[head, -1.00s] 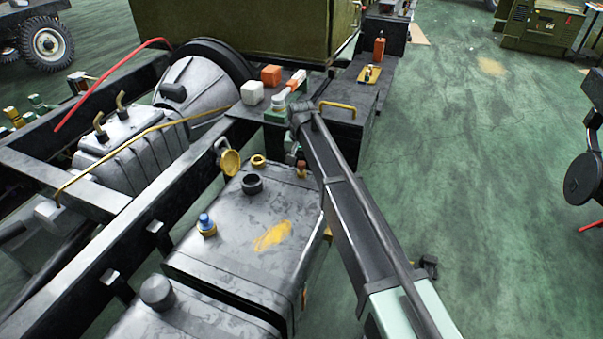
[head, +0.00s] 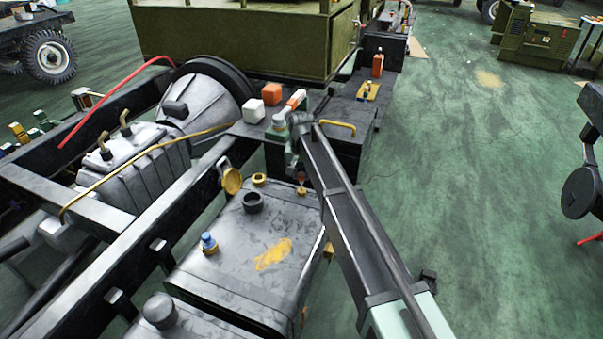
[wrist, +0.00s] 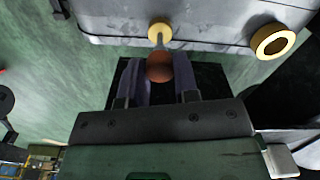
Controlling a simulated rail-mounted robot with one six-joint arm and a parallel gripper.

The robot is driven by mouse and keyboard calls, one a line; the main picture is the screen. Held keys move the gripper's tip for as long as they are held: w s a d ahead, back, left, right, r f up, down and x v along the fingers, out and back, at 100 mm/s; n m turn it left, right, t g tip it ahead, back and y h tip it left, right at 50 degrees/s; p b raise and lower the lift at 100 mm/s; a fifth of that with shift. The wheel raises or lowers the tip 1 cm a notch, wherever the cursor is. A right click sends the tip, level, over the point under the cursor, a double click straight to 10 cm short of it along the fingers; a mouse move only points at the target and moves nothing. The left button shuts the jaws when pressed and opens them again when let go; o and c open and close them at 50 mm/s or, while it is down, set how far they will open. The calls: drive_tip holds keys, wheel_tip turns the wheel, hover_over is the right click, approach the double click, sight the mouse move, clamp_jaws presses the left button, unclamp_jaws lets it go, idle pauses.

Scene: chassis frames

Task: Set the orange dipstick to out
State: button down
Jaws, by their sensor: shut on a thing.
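The orange dipstick has a rounded orange-brown knob (wrist: 159,67) in the wrist view. A short pale stem runs from it to a yellow collar (wrist: 159,31) on the tank edge. My gripper (wrist: 160,78) is shut on the knob, with one finger on each side. In the head view my gripper (head: 299,168) is by the tank's far right corner, partly hidden by my arm. A little of the dipstick (head: 301,179) shows there above its collar (head: 301,191). How far the rod is inside the tank is hidden.
The grey tank (head: 215,250) carries a black neck (head: 253,202), a yellow ring (head: 259,180), an open yellow cap (head: 231,181) and a blue-topped fitting (head: 208,242). White and orange blocks (head: 271,94) sit beyond my gripper.

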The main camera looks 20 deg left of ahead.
sight(302, 174)
wheel_tip(302, 174, up, 6)
drive_tip(key=p, duration=0.3)
drive_tip(key=shift+f+p, duration=0.2)
drive_tip(key=shift+p, duration=0.2)
drive_tip(key=shift+f, duration=0.25)
drive_tip(key=c, duration=0.9)
unclamp_jaws()
drive_tip(key=shift+o, duration=0.2)
drive_tip(key=shift+r, duration=0.1)
wheel_tip(302, 174, up, 11)
drive_tip(key=p, duration=1)
drive_tip(key=shift+f, duration=0.2)
